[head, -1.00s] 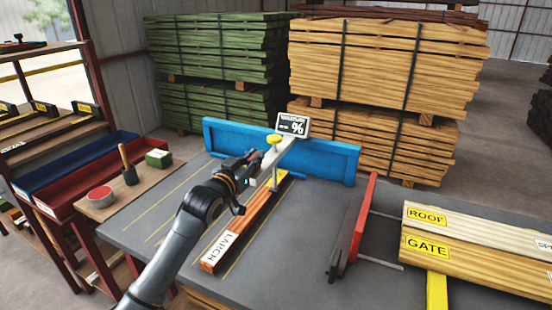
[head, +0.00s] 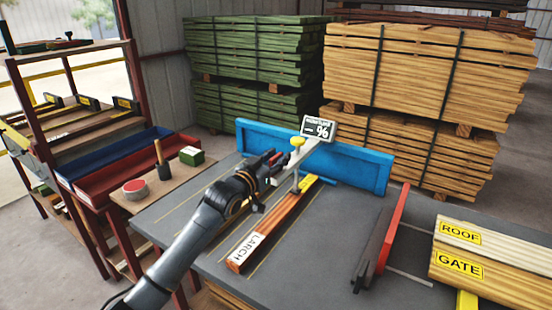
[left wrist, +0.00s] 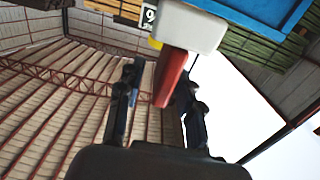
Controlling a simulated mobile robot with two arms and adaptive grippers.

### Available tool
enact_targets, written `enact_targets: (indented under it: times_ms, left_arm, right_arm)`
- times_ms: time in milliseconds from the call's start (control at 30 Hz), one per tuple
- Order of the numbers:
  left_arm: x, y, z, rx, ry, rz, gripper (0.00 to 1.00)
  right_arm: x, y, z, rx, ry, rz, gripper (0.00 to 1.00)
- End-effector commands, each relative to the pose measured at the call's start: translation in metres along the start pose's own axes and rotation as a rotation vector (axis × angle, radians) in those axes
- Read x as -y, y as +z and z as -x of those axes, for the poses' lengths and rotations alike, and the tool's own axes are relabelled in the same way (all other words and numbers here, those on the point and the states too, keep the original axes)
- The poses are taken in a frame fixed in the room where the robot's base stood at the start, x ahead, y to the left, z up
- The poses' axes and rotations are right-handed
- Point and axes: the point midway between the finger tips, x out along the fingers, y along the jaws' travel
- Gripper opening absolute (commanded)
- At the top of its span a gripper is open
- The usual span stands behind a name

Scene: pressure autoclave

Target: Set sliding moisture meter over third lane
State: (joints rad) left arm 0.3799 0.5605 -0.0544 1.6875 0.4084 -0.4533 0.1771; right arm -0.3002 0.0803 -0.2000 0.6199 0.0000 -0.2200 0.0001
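The moisture meter (head: 319,129) has a pale beam, a dark display with a % sign, a yellow knob (head: 297,141) and a post reaching down. It stands at the blue fence, over the reddish LARCH board (head: 268,234). Yellow lane lines (head: 190,206) show on the grey table (head: 312,255), mostly left of the board. My left gripper (head: 277,162) is just left of the meter's post. In the left wrist view its fingers (left wrist: 160,92) are apart, with the meter's red handle (left wrist: 171,75) between them, closer to the right finger. My right gripper is out of view.
The blue fence (head: 365,172) closes the table's back. A red upright plate (head: 393,226) stands right of the board, before the ROOF and GATE boards (head: 480,262).

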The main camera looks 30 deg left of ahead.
Motion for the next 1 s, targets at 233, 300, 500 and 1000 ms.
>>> enact_targets:
  times_ms: [233, 300, 500, 1000]
  left_arm:
    - [0.0, 0.002, 0.015, 0.003, 0.0, 0.0, 0.36]
    - [0.0, 0.003, 0.027, 0.004, 0.001, 0.0, 0.36]
    - [0.0, 0.002, 0.069, 0.004, 0.001, -0.001, 0.36]
    - [0.0, 0.0, 0.12, 0.0, 0.0, 0.0, 0.36]
  right_arm:
    - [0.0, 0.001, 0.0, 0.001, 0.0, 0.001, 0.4]
    - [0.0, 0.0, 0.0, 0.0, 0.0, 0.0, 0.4]
    - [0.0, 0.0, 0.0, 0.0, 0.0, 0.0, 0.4]
    - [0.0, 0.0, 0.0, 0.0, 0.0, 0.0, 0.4]
